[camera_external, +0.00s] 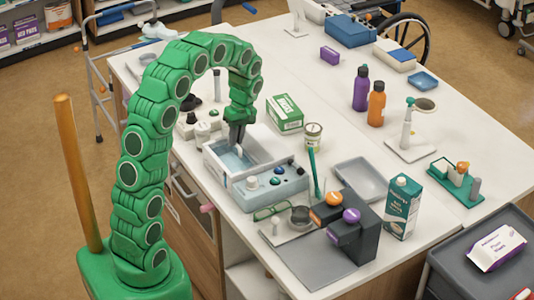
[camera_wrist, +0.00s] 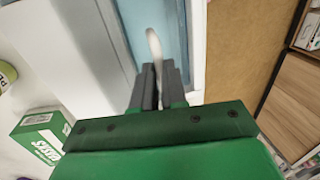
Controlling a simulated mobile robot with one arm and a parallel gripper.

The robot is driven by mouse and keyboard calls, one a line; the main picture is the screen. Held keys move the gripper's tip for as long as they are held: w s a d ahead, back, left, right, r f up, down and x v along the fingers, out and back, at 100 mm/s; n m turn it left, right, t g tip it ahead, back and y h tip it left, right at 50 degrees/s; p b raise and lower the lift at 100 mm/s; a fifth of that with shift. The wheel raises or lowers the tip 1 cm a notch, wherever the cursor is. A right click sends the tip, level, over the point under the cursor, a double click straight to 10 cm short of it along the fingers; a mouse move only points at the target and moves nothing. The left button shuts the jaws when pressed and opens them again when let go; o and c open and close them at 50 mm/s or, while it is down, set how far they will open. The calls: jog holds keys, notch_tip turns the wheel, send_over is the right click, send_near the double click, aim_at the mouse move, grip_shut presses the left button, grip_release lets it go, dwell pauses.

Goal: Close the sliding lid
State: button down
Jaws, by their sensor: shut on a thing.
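A white box (camera_external: 212,165) with a pale blue panel, apparently the sliding lid (camera_external: 231,163), stands near the left edge of the table. The lid also shows in the wrist view (camera_wrist: 173,20) as a pale blue surface beside a white rim. My gripper (camera_external: 236,148) reaches down over the box from above. In the wrist view its dark fingers (camera_wrist: 160,78) are shut on a slim white handle (camera_wrist: 153,45) that rises at the lid. The fingers and arm hide part of the box, and I cannot tell how far the lid is open.
A blue-grey panel with knobs (camera_external: 275,185) adjoins the box's near right side. A green-and-white carton (camera_external: 285,114) and a can (camera_external: 313,137) stand to its right. A grey tray (camera_external: 360,179) lies farther right. The table's middle is fairly clear.

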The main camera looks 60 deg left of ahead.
jog(key=shift+s, duration=2.5)
jog(key=c, duration=1.2)
grip_release()
jog(key=shift+o, duration=0.2)
jog(key=shift+r, duration=0.1)
notch_tip(320, 180, up, 7)
jog(key=w, duration=0.1)
jog(key=shift+w+r, duration=0.2)
jog(key=shift+w, duration=0.1)
